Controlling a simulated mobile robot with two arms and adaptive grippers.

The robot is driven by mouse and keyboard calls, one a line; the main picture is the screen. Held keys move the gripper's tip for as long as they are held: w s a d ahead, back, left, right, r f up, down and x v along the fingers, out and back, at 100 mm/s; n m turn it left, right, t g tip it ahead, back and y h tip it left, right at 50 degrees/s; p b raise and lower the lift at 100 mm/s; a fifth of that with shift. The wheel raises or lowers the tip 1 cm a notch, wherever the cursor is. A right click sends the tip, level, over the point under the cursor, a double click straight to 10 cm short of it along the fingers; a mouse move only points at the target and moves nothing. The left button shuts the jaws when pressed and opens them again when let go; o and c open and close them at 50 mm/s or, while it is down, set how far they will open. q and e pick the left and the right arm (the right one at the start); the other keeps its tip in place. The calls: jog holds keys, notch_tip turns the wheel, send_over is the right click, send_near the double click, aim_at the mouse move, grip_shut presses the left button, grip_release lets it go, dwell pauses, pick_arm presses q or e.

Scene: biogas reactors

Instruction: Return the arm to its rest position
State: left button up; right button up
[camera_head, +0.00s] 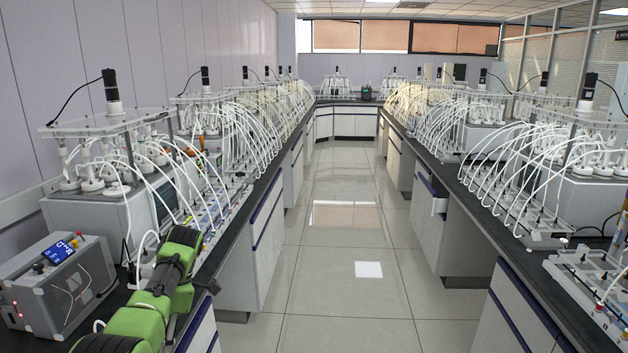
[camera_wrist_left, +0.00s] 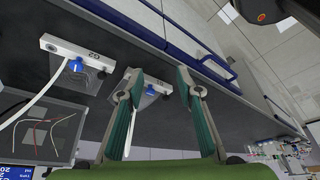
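My left arm (camera_head: 150,305), green with dark joints, reaches in from the bottom left of the head view, over the left bench. My left gripper (camera_wrist_left: 160,80) is open in the left wrist view, its two teal-padded fingers apart and nothing held between them. Its fingers point toward the bench edge. A small white block with a blue knob (camera_wrist_left: 76,66) sits left of the fingers. A second block (camera_wrist_left: 152,90) shows beside the left finger, partly hidden by it; I cannot tell the gap. My right gripper is in neither view.
The left bench's dark top (camera_wrist_left: 215,118) carries a grey control box (camera_head: 60,283) and reactors with many white tubes (camera_head: 235,135). A similar bench (camera_head: 455,185) runs along the right. Blue-trimmed drawers (camera_wrist_left: 140,20) lie past the bench edge. The tiled aisle (camera_head: 340,240) between is clear.

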pick_arm(q)
jog(key=s+d+f+m+t, duration=0.2)
jog(key=s+d+f+m, duration=0.1)
jog(key=s+f+m, duration=0.5)
jog(key=s+d+f+m+t, duration=0.15)
jog(key=s+f+m, duration=0.35)
jog(key=f, duration=0.6)
jog(key=s+d+r+m+t+h, duration=0.1)
jog(key=s+d+r+m, duration=0.15)
jog(key=s+m, duration=0.4)
jog(key=s+d+r+m+t+h, duration=0.1)
jog(key=s+d+r+m, duration=0.2)
jog(key=s, duration=0.6)
jog(key=s+d+r+m+t+h, duration=0.1)
jog(key=s+d+r+m+h, duration=0.1)
jog(key=s+d+m, duration=0.4)
notch_tip(320, 180, down, 25)
jog(key=s+a+n+g, duration=0.1)
jog(key=s+a+g, duration=0.1)
jog(key=s+a+f, duration=0.3)
jog(key=s+f, duration=1.5)
jog(key=shift+g+y, duration=0.3)
jog(key=shift+g, duration=0.15)
